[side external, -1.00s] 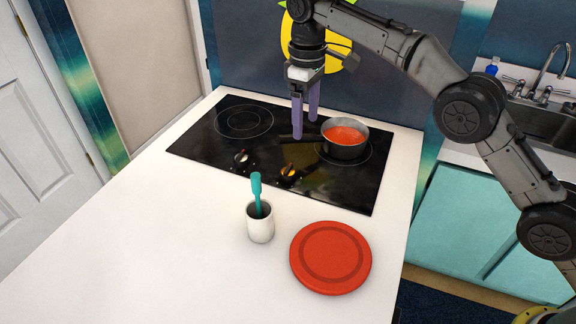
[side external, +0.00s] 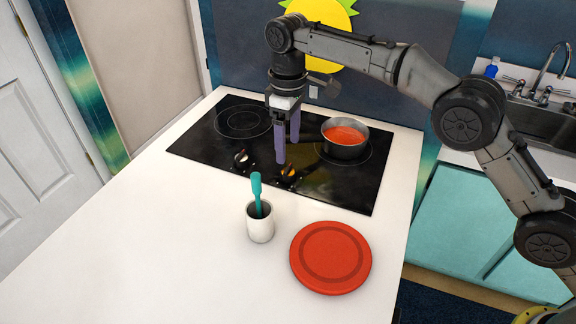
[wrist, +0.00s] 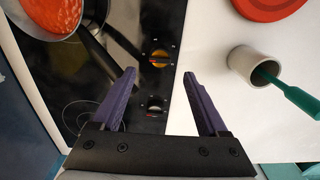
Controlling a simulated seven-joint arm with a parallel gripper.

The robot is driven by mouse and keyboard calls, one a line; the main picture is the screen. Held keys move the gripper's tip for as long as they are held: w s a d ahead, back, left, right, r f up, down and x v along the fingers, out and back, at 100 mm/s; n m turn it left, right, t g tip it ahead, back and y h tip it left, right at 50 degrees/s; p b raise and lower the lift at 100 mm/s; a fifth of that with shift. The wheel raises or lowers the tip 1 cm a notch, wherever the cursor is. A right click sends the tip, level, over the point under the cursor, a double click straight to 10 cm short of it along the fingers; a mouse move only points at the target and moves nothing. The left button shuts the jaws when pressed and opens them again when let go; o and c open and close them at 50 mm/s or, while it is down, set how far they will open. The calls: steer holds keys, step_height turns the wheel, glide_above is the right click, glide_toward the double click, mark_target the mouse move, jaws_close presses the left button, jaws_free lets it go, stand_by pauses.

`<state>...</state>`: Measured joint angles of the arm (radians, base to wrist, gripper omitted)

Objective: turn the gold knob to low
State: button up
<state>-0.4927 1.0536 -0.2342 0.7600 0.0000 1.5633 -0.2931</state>
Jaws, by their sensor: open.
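The gold knob (side external: 288,171) sits at the front edge of the black cooktop, with its ring of small marks too small to read. It also shows in the wrist view (wrist: 159,57), just beyond the fingertips and between their lines. My gripper (side external: 287,151) is open and empty, pointing down with its purple fingers near the knob, on the side toward the back of the cooktop. In the wrist view my gripper (wrist: 159,73) has its fingers spread wide. I cannot tell the exact height of the tips above the cooktop.
A silver knob (side external: 241,158) is left of the gold one. A pot of red soup (side external: 345,138) stands on the right burner. A white cup (side external: 260,224) with a teal utensil (side external: 256,190) and a red plate (side external: 330,257) stand on the white counter (side external: 160,245).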

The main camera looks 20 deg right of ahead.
mark_target(288, 168)
step_height(288, 168, down, 7)
steer(key=shift+f, duration=0.2)
stand_by(0.3)
jaws_close()
steer(key=shift+m, duration=0.3)
steer(key=m, duration=0.6)
steer(key=shift+r, duration=0.1)
steer(key=m, duration=0.7)
stand_by(0.6)
